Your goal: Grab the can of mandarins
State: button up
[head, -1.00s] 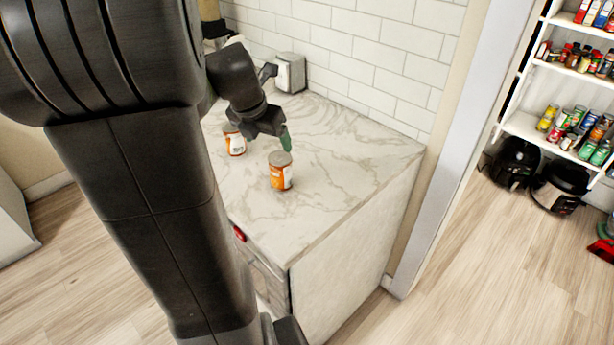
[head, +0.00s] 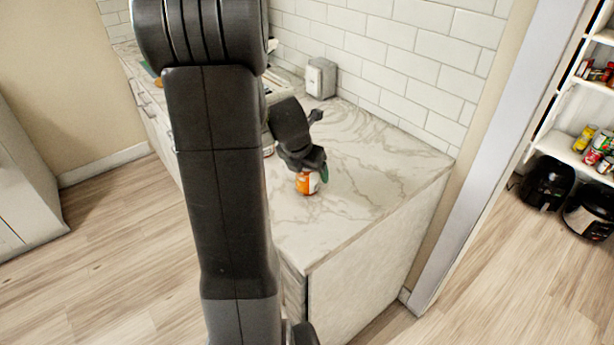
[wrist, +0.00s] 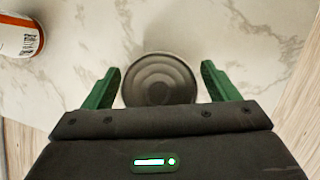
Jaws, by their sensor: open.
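An orange-labelled can (head: 306,184) stands upright on the marble counter in the head view, partly hidden by my gripper (head: 315,170). In the wrist view, the round grey top of a can (wrist: 159,79) lies between the two green fingers of my gripper (wrist: 160,88). The fingers are spread, with a gap on each side of the can. A second can with an orange and white label (wrist: 20,34) shows at the upper left of the wrist view. In the head view it is mostly hidden behind my arm (head: 268,146). I cannot read which can holds mandarins.
A grey box-shaped appliance (head: 321,77) stands at the back against the tiled wall. The marble counter (head: 380,185) is clear to the right of the can and ends at a front edge. Pantry shelves (head: 565,140) with cans stand at the far right.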

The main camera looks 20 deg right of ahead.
jog(key=shift+x, duration=0.8)
jog(key=c, duration=1.3)
